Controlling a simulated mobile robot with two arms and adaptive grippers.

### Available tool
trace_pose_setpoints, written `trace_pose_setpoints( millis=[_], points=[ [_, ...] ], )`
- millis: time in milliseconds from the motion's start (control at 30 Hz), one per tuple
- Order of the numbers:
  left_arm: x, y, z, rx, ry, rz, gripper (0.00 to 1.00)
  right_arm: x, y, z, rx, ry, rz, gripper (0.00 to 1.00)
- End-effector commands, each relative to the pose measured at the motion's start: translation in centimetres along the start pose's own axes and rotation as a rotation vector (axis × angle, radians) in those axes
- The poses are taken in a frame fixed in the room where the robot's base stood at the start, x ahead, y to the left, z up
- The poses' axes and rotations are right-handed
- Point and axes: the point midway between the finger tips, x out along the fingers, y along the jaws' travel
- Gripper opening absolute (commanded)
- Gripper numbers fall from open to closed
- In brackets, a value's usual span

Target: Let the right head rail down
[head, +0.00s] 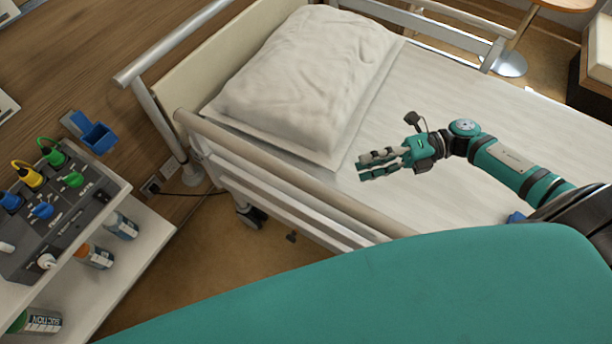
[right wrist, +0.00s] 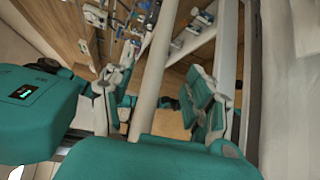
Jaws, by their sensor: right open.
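The near head rail (head: 280,167) stands raised along the bed's near side, beside the pillow. I take it to be the right head rail. My right gripper (head: 364,167) is open above the mattress, on the bed side of this rail, its fingers pointing left towards it. In the right wrist view a long pale bar (right wrist: 162,62), apparently the rail's top bar, runs between the two spread fingers. I cannot tell whether it lies between them or farther off. The rail's lower end is hidden behind a teal surface. My left gripper is not in view.
A white pillow (head: 310,75) lies at the head of the bed (head: 480,110). The far rail (head: 430,20) is beyond it. A shelf unit (head: 150,235) with bottles and coloured knobs stands at left. A small blue part (head: 515,217) shows near my right arm.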

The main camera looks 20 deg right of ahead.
Motion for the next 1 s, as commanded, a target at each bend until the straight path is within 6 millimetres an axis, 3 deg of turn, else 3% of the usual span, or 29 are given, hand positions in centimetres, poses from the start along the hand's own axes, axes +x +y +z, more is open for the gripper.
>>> trace_pose_setpoints(
  millis=[300, 533, 733, 1000],
  points=[
    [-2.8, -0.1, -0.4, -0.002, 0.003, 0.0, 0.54, 7.2, 0.6, 0.1, -0.001, -0.002, 0.006, 0.55],
    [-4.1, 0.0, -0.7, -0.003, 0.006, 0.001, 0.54, 11.6, 0.4, 0.1, -0.001, -0.001, 0.004, 0.55],
    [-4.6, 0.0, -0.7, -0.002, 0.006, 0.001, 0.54, 13.6, 0.2, 0.1, 0.0, -0.001, 0.001, 0.55],
    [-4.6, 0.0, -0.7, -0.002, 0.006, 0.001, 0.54, 14.1, 0.0, 0.0, 0.0, -0.001, -0.001, 0.55]
  ],
)
